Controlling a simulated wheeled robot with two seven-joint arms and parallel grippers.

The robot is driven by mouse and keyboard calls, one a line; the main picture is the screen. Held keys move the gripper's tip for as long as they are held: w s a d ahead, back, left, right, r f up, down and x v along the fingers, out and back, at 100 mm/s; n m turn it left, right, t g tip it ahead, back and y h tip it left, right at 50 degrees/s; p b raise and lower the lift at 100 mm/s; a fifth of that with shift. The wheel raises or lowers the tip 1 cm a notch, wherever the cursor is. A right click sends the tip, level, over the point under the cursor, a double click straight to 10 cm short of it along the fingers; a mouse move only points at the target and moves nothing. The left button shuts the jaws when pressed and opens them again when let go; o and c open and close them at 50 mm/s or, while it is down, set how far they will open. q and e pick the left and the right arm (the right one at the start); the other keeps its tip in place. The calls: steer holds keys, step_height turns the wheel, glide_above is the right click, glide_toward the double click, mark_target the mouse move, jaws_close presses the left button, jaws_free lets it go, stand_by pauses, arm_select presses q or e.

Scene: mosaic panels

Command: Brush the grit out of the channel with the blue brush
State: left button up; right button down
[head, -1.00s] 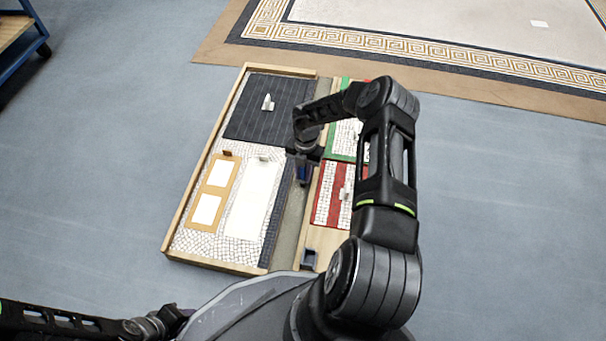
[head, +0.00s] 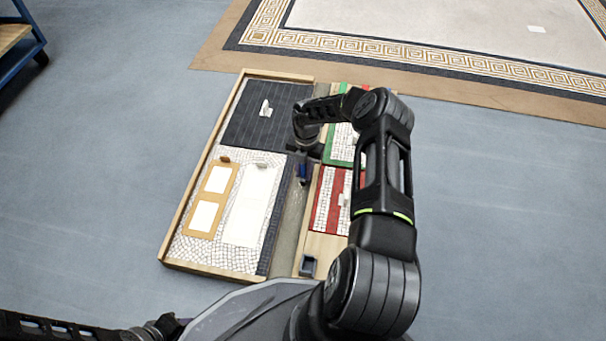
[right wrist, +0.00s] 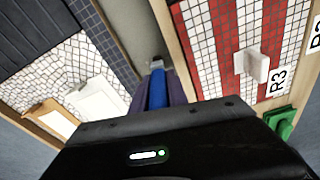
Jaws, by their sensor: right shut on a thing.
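The channel (head: 288,235) is a grey strip running between the left mosaic panels and the right-hand ones. It also shows in the right wrist view (right wrist: 128,25). My right gripper (head: 303,158) is over the channel, shut on the blue brush (head: 303,173). In the right wrist view the blue brush (right wrist: 157,90) stands between the two dark fingers, its pale tip low over or on the channel; I cannot tell whether it touches. No grit can be made out clearly. My left gripper is out of view; only part of the left arm shows.
A wooden frame (head: 195,180) borders the panels. A dark panel (head: 262,130), a white panel (head: 250,205), a red-and-white panel (head: 322,200) and a green-edged panel (head: 343,142) flank the channel. A small dark holder (head: 308,266) stands near the channel's near end.

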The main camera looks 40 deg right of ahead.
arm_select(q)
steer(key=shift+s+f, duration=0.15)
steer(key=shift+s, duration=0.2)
arm_select(e)
steer(key=shift+w+d+f, duration=0.1)
steer(key=shift+w+d, duration=0.15)
steer(key=shift+d, duration=0.05)
steer(key=shift+w+d, duration=0.55)
steer(key=shift+d, duration=0.2)
